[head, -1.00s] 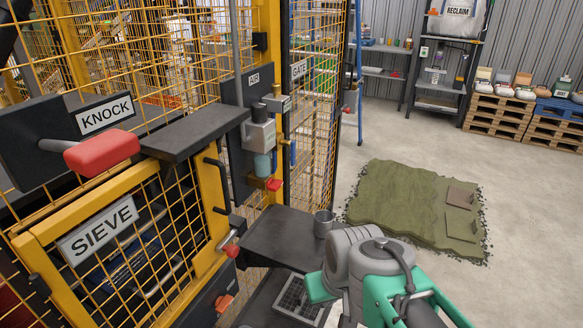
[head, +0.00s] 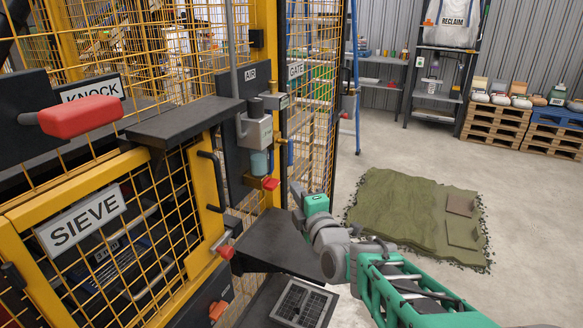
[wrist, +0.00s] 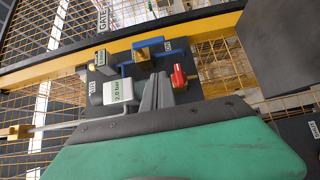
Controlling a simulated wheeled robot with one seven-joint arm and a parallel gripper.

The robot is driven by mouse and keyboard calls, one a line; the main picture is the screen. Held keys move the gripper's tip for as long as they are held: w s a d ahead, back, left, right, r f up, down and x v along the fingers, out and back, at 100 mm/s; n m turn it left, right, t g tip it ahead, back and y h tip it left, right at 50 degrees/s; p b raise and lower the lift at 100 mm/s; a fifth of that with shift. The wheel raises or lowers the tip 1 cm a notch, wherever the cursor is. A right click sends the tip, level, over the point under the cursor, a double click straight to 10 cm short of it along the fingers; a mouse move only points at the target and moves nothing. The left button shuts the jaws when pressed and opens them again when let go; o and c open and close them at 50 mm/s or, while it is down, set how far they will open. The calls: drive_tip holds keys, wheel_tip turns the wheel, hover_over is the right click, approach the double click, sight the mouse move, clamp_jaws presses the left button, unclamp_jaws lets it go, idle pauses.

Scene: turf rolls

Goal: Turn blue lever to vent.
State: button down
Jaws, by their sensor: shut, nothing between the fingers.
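The black AIR panel (head: 234,160) is on the yellow cage frame and carries a grey regulator (head: 256,132) with a red knob (head: 270,183) below it. In the wrist view, blue parts (wrist: 150,43) sit by a brass fitting (wrist: 143,54) on this panel. They look like the blue lever and its pipe, but I cannot tell them apart for sure or read the position labels. My gripper (head: 298,193) is raised right of the panel, apart from it. Its grey fingers (wrist: 157,92) are shut and empty, and they partly cover the panel in the wrist view.
A red KNOCK handle (head: 82,116) and a black ledge (head: 186,129) jut out at left. The yellow SIEVE door (head: 215,228) stands below. A black shelf (head: 262,243) lies under the panel.

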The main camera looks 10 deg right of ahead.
drive_tip(key=w+p, duration=0.3)
drive_tip(key=w, duration=1)
drive_tip(key=shift+d, duration=0.4)
drive_tip(key=shift+s+d, duration=0.1)
drive_tip(key=shift+f, duration=0.1)
drive_tip(key=b, duration=0.3)
drive_tip(key=shift+f, duration=0.15)
